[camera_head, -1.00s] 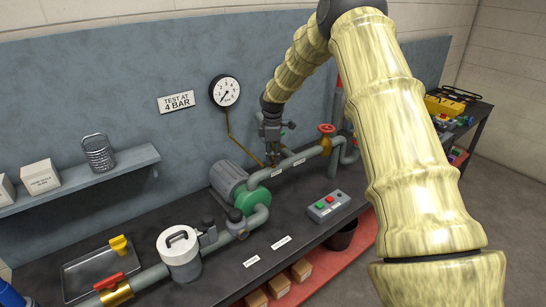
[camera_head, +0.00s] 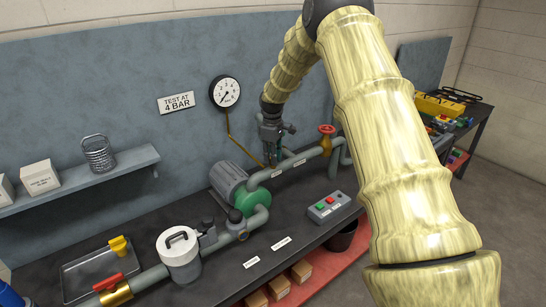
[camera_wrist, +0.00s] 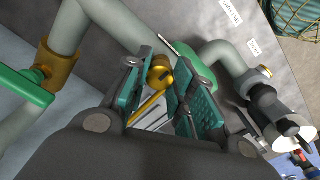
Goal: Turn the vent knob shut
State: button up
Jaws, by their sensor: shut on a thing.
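My gripper (camera_wrist: 176,92) shows large in the wrist view, its two teal-padded fingers closed about a small brass part. I take this brass part (camera_wrist: 160,74) to be the vent knob. Its round end shows between the fingertips, and a brass bar runs back from it toward my palm. The fingers partly hide it, so its angle is hard to read. In the head view my gripper (camera_head: 271,148) points down beside the pipe behind the pump, and the knob is too small to make out there.
A red handwheel (camera_head: 326,129) stands on the pipe to the right. The green-fronted pump (camera_head: 252,196) is below left of my gripper. A gauge (camera_head: 225,93) hangs on the wall panel.

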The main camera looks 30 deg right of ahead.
jog(key=shift+w+r, duration=0.1)
jog(key=o, duration=1.1)
jog(key=shift+c, duration=0.2)
notch_tip(320, 180, up, 12)
jog(key=shift+a, duration=0.2)
